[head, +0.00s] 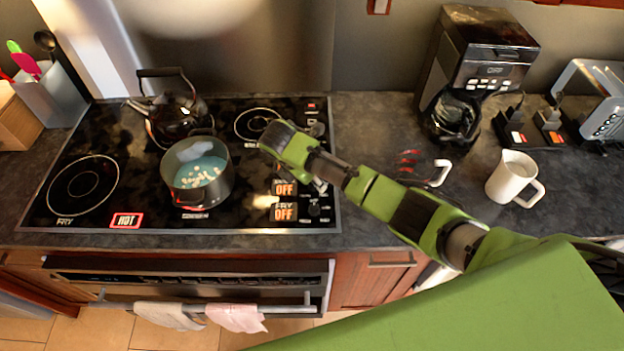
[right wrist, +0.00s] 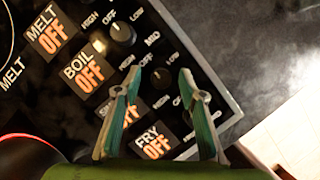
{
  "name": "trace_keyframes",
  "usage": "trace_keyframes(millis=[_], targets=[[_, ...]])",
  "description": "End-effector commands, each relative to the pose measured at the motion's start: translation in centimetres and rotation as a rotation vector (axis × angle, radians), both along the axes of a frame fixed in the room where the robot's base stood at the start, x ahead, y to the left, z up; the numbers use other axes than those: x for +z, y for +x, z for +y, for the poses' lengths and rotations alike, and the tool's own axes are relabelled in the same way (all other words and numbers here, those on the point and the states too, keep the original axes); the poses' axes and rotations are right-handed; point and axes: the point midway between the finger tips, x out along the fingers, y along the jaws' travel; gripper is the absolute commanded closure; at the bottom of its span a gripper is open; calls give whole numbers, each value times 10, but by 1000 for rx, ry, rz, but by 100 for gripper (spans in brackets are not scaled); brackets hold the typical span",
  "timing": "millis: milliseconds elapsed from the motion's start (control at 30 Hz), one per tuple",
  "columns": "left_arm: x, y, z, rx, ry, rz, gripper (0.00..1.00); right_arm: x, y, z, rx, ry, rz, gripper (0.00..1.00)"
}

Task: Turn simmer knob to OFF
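The simmer knob (right wrist: 162,79) is a small dark round knob on the black cooktop panel, seen in the right wrist view. The simmer label (right wrist: 131,110) beside it is partly covered by a finger, and OFF shows on it in orange. My right gripper (right wrist: 160,80) is open, with one fingertip on each side of the knob. Gaps show between fingers and knob; I cannot tell its height above it. In the head view my right gripper (head: 318,178) is over the right edge of the cooktop and hides this knob. My left gripper is not in view.
The boil knob (right wrist: 122,33) and boil label (right wrist: 86,69) are close by, as is the fry label (right wrist: 155,141), all labels reading OFF. A pot (head: 198,180) and a kettle (head: 178,115) stand on the cooktop (head: 110,150). A mug (head: 511,177) and a coffee maker (head: 478,65) are at right.

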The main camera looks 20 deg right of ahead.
Motion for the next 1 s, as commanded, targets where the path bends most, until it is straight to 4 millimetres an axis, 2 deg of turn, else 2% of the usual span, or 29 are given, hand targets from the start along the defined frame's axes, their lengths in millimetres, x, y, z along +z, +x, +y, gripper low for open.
trace_keyframes(millis=[233, 367, 467, 800, 1000], targets=[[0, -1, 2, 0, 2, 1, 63, -1, -1, 0, -1, 0, 3, 63], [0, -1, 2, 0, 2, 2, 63, 6, -2, 3, 0, 2, 1, 63], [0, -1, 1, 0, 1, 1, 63, 21, -5, 8, 0, 2, 0, 63], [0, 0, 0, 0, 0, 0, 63, 86, -18, 32, 0, 1, 0, 63], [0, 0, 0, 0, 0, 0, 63, 106, -22, 39, 0, 1, 0, 63]])
